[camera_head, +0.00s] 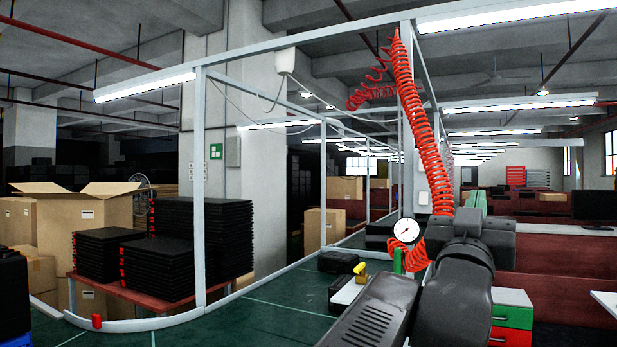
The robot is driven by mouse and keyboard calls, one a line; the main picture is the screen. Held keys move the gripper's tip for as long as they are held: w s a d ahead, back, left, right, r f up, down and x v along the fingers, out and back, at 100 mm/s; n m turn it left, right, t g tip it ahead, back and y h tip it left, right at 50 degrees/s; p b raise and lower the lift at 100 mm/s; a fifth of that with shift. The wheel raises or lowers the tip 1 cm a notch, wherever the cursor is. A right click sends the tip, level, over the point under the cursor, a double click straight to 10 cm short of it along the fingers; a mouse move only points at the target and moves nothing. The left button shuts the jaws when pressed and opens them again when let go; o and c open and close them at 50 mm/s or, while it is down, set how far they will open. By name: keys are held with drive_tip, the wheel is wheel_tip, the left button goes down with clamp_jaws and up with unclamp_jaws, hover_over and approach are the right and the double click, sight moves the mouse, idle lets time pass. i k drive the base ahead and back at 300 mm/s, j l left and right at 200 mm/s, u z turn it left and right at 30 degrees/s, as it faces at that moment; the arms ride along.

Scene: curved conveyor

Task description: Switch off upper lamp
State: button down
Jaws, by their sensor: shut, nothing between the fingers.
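Lit tube lamps hang on the grey frame above the conveyor. One lamp (145,87) is at the upper left, and another lamp (515,15) is at the top right; both glow white. Which one is the upper lamp, I cannot tell. A small white plate (424,198), possibly a switch, is on the frame post right of centre, beside the red coiled hose. A white box (285,61) with a cord hangs near the pillar. My dark arm fills the lower right; the fingers of my gripper do not show.
The green conveyor (270,312) curves across the front. A red coiled hose (418,120) hangs down behind my arm, near a round gauge (405,230). Black tray stacks (187,272) and cardboard boxes (85,222) stand at left. A drawer unit (512,318) stands at lower right.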

sight(420, 165)
drive_tip(key=i+l+u, duration=0.3)
drive_tip(key=i+l, duration=0.9)
drive_tip(key=i+j, duration=0.05)
drive_tip(key=i, duration=0.05)
